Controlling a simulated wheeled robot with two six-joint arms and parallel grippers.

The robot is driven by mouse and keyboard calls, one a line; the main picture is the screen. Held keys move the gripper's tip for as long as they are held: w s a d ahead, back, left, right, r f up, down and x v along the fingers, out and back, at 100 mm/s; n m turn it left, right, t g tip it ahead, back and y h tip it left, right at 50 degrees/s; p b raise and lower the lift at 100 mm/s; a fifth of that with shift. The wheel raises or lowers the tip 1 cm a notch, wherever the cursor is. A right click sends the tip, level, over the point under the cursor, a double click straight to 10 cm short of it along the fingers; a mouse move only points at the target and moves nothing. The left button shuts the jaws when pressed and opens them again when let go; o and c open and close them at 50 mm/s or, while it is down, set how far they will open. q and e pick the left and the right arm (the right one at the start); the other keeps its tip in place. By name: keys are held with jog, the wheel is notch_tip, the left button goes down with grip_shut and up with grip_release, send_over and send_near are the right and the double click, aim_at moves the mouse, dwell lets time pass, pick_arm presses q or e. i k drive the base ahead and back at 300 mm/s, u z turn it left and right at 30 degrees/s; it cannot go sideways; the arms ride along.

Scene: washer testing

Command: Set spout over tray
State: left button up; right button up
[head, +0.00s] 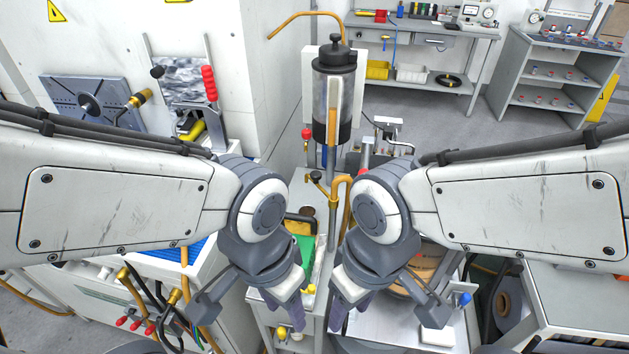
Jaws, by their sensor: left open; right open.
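A thin copper-coloured bent tube (305,13), which looks like the spout, arches at the top, its free end pointing down left. It is beside a dark-capped clear cylinder (334,90). A second brass pipe (341,182) bends lower down, partly behind my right wrist. I cannot tell for sure which thing is the tray; a green-surfaced piece (305,249) with a dark handle lies partly behind my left wrist. My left gripper (287,312) and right gripper (348,310) are open, empty and pointing down, side by side low in the centre, well apart from the bent tube.
A white machine with red-handled lever (210,84) stands left. A blue-topped surface (173,254) is partly under my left arm. A workbench (420,30) with yellow bin (377,70) and a grey shelf unit (555,75) stand behind. Floor (440,120) between them is clear.

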aim_at(316, 176)
jog(key=z, duration=0.05)
jog(key=k, duration=0.9)
jog(key=u, duration=0.65)
jog(key=i, duration=1.5)
jog(key=z, duration=0.95)
